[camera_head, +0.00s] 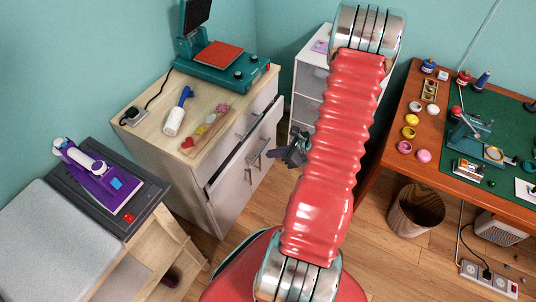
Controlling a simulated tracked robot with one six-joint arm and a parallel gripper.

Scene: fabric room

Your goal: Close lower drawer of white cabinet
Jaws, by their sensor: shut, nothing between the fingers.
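The white cabinet (190,190) with a light wooden top stands left of centre. Its lower drawer (236,183) is pulled partly out; a dark gap shows behind its front. A metal handle sits on that front. The upper drawer (260,103) above it looks shut. My gripper (276,153) is shut and empty, just right of the lower drawer's front near the handle. I cannot tell whether it touches the front. My red arm hides part of the floor and back wall.
A second pale drawer unit (308,80) stands behind, partly hidden by my arm. A desk (392,160) with a green mat is at right, with a waste bin (416,210) below. A purple iron (95,175) rests on a stand at left. Wooden floor is free before the drawer.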

